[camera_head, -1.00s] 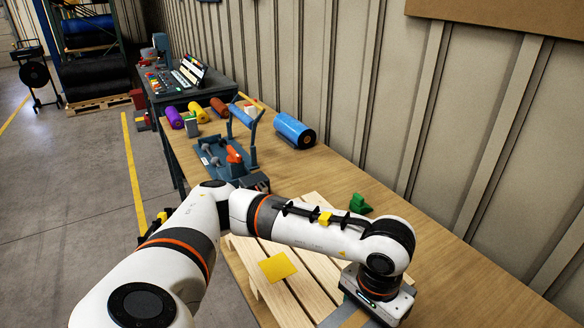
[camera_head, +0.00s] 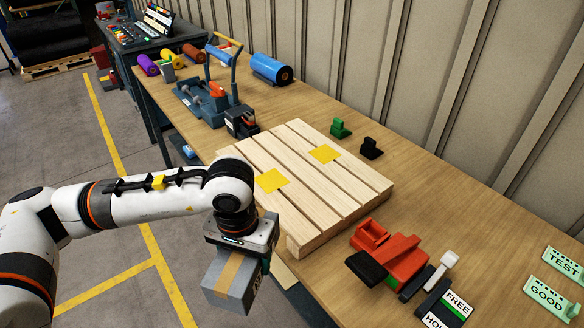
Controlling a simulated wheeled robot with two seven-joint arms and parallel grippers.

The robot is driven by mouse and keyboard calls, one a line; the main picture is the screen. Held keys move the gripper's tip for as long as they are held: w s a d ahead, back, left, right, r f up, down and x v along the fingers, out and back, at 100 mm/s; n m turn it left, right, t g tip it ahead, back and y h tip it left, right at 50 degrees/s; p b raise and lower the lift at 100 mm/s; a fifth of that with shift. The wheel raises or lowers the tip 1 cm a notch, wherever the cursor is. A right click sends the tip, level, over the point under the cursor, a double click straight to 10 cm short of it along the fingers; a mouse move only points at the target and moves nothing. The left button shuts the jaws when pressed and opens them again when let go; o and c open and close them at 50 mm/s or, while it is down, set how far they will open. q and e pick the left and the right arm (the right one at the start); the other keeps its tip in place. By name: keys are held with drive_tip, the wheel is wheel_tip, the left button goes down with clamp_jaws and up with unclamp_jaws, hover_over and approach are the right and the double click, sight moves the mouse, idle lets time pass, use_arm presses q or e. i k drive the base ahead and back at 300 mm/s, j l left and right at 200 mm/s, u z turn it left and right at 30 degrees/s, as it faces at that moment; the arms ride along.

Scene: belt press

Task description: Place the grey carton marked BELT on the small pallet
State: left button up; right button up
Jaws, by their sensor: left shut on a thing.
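The grey carton (camera_head: 229,280) with a tan tape strip hangs under my left gripper (camera_head: 242,240), which is shut on it. No BELT marking can be read on the faces in view. The carton is beside the bench's front edge, in front of and apart from the small pallet. The small pallet (camera_head: 300,158) is made of pale wooden slats and lies on the bench. It bears two yellow squares (camera_head: 272,180) and no carton. The fingertips are mostly hidden by the gripper body and carton. My right gripper does not show.
Red and black tools (camera_head: 402,262) and FREE/HOLD signs (camera_head: 447,303) lie right of the pallet. Green TEST and GOOD signs (camera_head: 549,296) stand at the far right. A green block (camera_head: 340,128) and black block (camera_head: 371,148) sit behind it. A blue press (camera_head: 205,100) and rolls stand further left.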

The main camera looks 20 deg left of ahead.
sight(299, 166)
drive_tip(key=i+j+z, duration=0.45)
drive_tip(key=j, duration=0.2)
drive_tip(key=i+j+z, duration=0.1)
drive_tip(key=j+z, duration=0.15)
drive_tip(key=i+j+z, duration=0.25)
drive_tip(key=j, duration=0.2)
drive_tip(key=k, duration=0.1)
